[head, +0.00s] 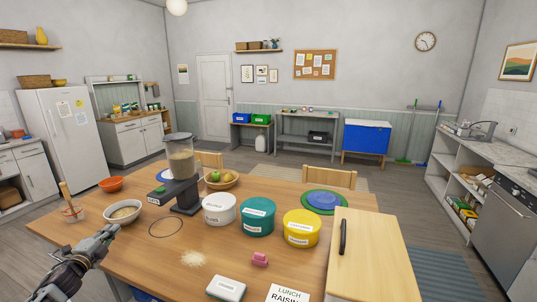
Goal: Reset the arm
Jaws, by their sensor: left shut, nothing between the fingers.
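My left gripper (107,232) comes in from the lower left, over the near left edge of the wooden table (130,260). It is shut and holds nothing. A white bowl of grainy food (124,212) stands just beyond its fingertips. It looks apart from the bowl, though the exact gap is hard to judge. My right gripper is not in this view.
On the table stand a dispenser (181,168), a white tub (219,209), a teal tub (257,217) and a yellow tub (301,228). A wooden box with a black handle (371,255) fills the right end.

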